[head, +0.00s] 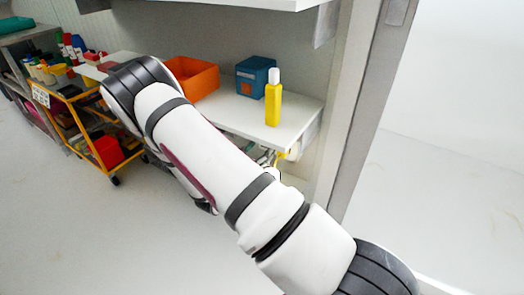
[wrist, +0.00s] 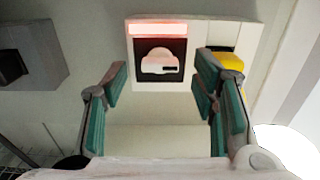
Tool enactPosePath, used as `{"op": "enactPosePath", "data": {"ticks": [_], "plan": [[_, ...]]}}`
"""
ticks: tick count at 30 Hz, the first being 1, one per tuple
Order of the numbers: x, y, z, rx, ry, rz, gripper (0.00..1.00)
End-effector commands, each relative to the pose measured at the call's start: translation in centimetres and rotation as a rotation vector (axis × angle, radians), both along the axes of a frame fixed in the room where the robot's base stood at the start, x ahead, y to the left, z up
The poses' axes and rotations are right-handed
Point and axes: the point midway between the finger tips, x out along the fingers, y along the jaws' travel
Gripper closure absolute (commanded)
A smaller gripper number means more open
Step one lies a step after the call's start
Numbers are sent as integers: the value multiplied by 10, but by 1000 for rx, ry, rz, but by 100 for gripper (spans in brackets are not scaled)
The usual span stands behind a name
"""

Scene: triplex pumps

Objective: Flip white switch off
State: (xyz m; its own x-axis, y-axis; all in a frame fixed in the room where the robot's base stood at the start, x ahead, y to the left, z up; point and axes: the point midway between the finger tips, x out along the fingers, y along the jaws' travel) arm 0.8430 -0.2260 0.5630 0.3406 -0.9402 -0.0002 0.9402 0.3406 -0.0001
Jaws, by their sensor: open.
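The white switch (wrist: 160,63) shows in the wrist view as a white rounded knob on a black square plate. The plate sits on a pale panel (wrist: 190,38) below a lit red bar (wrist: 158,29). My gripper (wrist: 162,68) is open and empty. Its two green-padded fingers stand left and right of the switch in the picture, and the right finger overlaps the panel's edge. I cannot tell how far the fingertips are from the switch. In the head view my arm hides my gripper, and I cannot make out the switch there.
A yellow part (wrist: 228,62) sits on the panel, partly behind my right finger. A dark grey box (wrist: 28,55) is at the left. In the head view, a shelf (head: 240,115) holds an orange bin (head: 194,78), a blue box (head: 256,75) and a yellow bottle (head: 273,100). A yellow cart (head: 105,160) stands left.

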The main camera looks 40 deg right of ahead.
Motion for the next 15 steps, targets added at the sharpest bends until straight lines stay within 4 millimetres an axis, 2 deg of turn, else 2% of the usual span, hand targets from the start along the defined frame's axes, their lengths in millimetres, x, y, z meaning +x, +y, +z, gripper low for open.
{"op": "enactPosePath", "data": {"ticks": [6,15], "plan": [[6,-15,0,0,-1,1,47],[6,-16,0,0,0,1,47]]}}
